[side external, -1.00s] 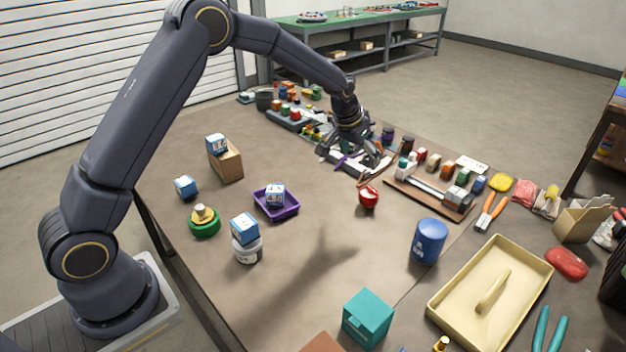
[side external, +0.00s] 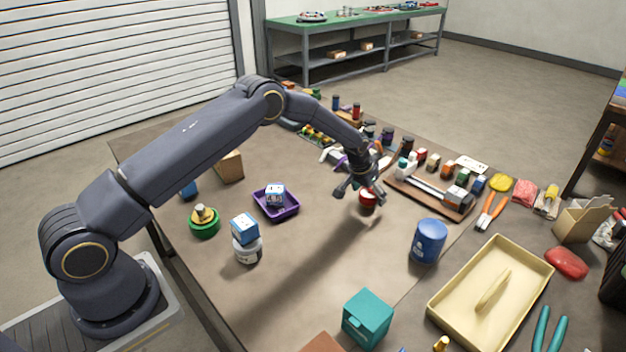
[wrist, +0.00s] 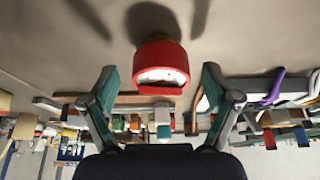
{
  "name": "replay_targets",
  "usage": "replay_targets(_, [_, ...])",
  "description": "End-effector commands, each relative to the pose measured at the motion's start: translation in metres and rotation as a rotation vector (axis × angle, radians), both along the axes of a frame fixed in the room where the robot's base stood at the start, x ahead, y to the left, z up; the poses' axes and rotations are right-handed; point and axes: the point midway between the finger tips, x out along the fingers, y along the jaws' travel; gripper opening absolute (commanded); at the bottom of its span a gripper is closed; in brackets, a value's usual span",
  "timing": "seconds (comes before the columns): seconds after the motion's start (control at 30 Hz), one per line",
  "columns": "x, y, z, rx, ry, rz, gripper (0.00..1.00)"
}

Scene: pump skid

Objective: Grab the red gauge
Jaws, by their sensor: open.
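The red gauge (side external: 367,203) stands on the brown table, near the middle, and my gripper partly covers it in the side view. In the wrist view the red gauge (wrist: 160,66) shows a red rim around a pale face, just beyond and between the fingertips. My gripper (side external: 361,190) is beside and slightly above the gauge. In the wrist view my gripper (wrist: 158,85) is open, with one finger on each side and nothing between the pads. I cannot tell whether a finger touches the gauge.
A wooden board (side external: 420,199) with a metal device lies just right of the gauge. A blue can (side external: 428,241) stands in front to the right. A purple tray (side external: 276,211) holding a blue-and-white cube is to the left. The table between tray and gauge is clear.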

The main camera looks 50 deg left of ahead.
Motion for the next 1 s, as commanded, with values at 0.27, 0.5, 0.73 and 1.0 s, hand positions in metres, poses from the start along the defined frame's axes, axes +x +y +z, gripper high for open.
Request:
replay_targets(0.27, [0.0055,0.0005,-0.0119,0.000,-0.001,0.001,0.88])
replay_targets(0.5, [0.0052,0.0006,-0.0118,0.000,-0.001,0.001,0.71])
replay_targets(0.73, [0.0051,0.0007,-0.0118,0.000,-0.001,0.001,0.47])
replay_targets(1.0, [0.0051,0.0006,-0.0118,0.000,-0.001,0.001,0.19])
